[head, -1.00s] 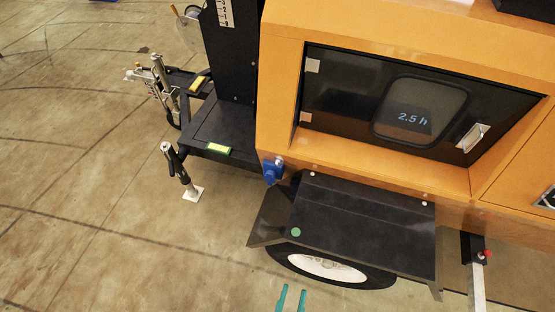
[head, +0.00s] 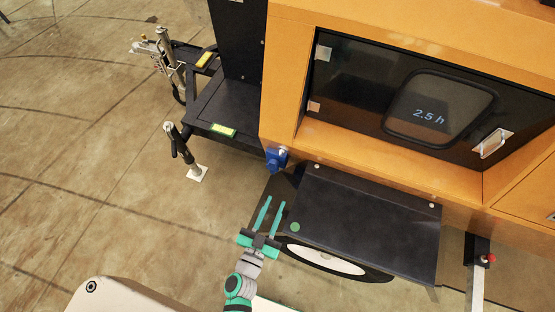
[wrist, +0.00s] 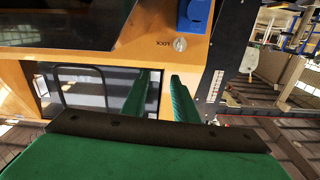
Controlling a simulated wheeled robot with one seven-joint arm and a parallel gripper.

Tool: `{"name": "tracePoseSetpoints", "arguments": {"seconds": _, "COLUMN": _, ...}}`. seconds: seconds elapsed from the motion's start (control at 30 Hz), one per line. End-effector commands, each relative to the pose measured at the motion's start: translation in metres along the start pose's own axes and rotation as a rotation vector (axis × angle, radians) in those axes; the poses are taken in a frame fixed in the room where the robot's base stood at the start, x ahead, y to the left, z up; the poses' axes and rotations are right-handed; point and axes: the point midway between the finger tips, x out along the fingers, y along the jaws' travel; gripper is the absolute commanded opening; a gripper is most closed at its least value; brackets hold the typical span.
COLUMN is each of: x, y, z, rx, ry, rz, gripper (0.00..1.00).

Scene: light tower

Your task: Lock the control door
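The control door (head: 355,90) is a dark glass panel in the orange housing, with a display reading 2.5 h and a silver handle (head: 492,143) at its right. It looks closed. In the wrist view, a small round silver lock (wrist: 180,44) sits beside a LOCK label on an orange surface. A blue part (wrist: 195,14) is right by it. A blue part (head: 275,160) also shows at the housing's lower left corner in the head view. My gripper (head: 275,201) is open and empty, below that corner and left of the fender. Its green fingers stand apart in the wrist view (wrist: 160,78).
A black fender (head: 370,220) over a wheel (head: 325,258) juts out right of my gripper. A jack stand (head: 184,150) and the black tower frame (head: 235,103) are at the left. The floor at left is clear.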

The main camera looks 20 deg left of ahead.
Motion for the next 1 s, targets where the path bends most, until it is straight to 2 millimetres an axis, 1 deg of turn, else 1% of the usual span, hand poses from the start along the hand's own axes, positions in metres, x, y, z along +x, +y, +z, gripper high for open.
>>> {"name": "tracePoseSetpoints", "arguments": {"seconds": 0.03, "x": 0.017, "y": -0.012, "z": 0.007, "rx": -0.004, "ry": 0.009, "rz": -0.003, "gripper": 0.27}}
{"name": "tracePoseSetpoints", "arguments": {"seconds": 0.1, "x": 0.034, "y": -0.025, "z": 0.016, "rx": -0.016, "ry": 0.011, "rz": -0.003, "gripper": 0.27}}
{"name": "tracePoseSetpoints", "arguments": {"seconds": 0.2, "x": 0.053, "y": -0.041, "z": 0.026, "rx": -0.035, "ry": 0.008, "rz": -0.004, "gripper": 0.27}}
{"name": "tracePoseSetpoints", "arguments": {"seconds": 0.33, "x": 0.068, "y": -0.053, "z": 0.035, "rx": -0.054, "ry": 0.002, "rz": -0.004, "gripper": 0.27}}
{"name": "tracePoseSetpoints", "arguments": {"seconds": 0.57, "x": 0.086, "y": -0.056, "z": 0.037, "rx": -0.064, "ry": 0.000, "rz": 0.000, "gripper": 0.27}}
{"name": "tracePoseSetpoints", "arguments": {"seconds": 1.0, "x": 0.159, "y": -0.055, "z": 0.037, "rx": -0.063, "ry": 0.001, "rz": 0.001, "gripper": 0.27}}
